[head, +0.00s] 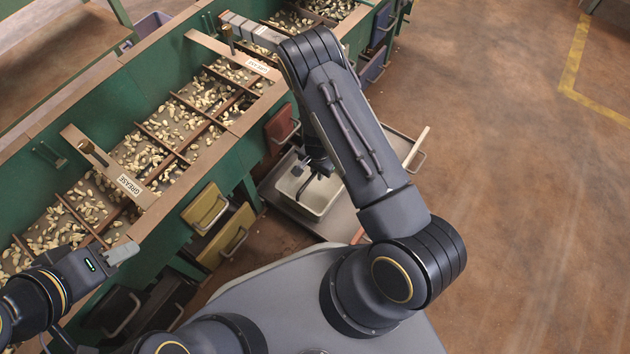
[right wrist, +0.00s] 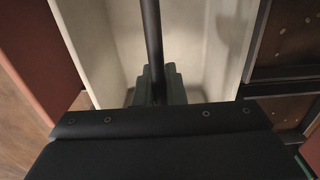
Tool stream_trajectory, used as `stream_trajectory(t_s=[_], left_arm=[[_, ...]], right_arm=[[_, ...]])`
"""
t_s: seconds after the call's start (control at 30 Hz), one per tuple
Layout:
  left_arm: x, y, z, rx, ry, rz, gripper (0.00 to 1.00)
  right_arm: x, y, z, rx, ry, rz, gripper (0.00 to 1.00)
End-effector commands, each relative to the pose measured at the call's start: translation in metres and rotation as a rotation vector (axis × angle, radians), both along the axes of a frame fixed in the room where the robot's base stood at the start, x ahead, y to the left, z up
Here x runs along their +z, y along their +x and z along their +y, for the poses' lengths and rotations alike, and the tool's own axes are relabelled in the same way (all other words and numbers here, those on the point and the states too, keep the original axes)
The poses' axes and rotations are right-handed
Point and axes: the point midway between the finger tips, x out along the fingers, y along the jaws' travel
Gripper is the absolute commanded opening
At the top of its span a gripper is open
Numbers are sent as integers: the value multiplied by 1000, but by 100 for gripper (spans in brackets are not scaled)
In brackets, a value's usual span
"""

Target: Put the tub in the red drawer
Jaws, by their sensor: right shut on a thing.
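The tub (head: 318,207) is a pale, cream rectangular container at the middle of the head view, partly hidden behind my right arm. My right gripper (head: 306,182) is at the tub and shut on it; the exact grip is hard to see. In the right wrist view the tub's pale inside (right wrist: 205,50) lies in front of the dark fingers (right wrist: 157,85). A red drawer front (head: 281,127) with a handle is on the bench side, just behind and left of the tub. My left gripper (head: 122,253) is over the bench's near end, apart from the tub; its jaw gap is unclear.
The green bench holds hoppers of pale nuts (head: 185,125), crossed by planks labelled GREASE (head: 130,184). Yellow drawers (head: 228,236) are left of the tub. A grey tray-like surface (head: 340,222) with a handle (head: 417,155) lies around the tub. The floor at right is clear.

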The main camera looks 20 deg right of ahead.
Motion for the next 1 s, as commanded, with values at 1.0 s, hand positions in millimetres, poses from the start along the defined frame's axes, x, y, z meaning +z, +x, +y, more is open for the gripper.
stream_trajectory(t_s=[1.0], left_arm=[[-27, 0, 0, 0, 0, 0, 36]], right_arm=[[-42, 0, 8, 0, 0, 0, 32]])
